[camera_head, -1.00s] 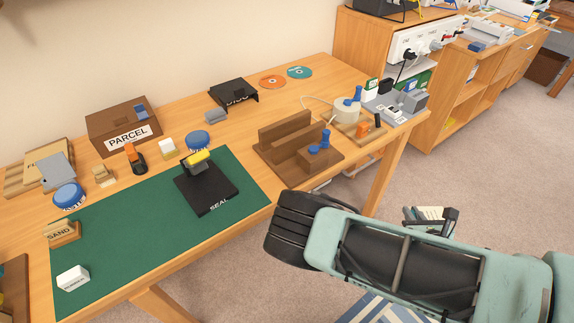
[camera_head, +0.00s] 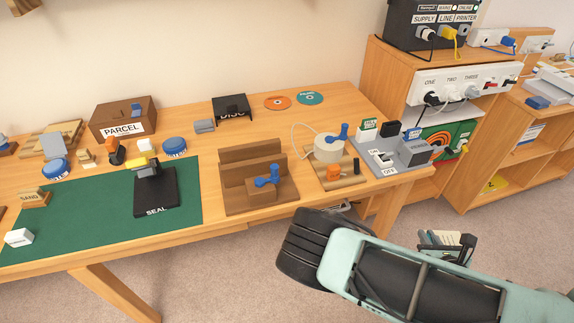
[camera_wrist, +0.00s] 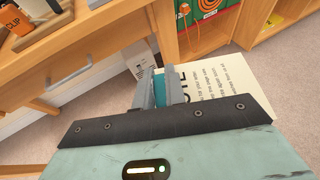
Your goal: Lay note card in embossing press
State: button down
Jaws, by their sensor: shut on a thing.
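The embossing press (camera_head: 157,197) is a black block marked SEAL with a yellow-topped lever, standing on the green mat (camera_head: 85,222) at the left of the table in the head view. The note card (camera_wrist: 228,88) is cream with dark print and shows in the wrist view. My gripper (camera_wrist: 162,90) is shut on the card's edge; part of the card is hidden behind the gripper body. The gripper is off the table's front side, over the floor, well to the right of the press.
A wooden stand with a blue handle (camera_head: 266,178) and a grey switch box (camera_head: 398,152) occupy the table's right half. A PARCEL box (camera_head: 124,118) stands at the back. A shelf unit (camera_head: 470,125) is at the right. Bare green mat lies left of the press.

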aim_at(155, 191)
jog(key=u, duration=1.75)
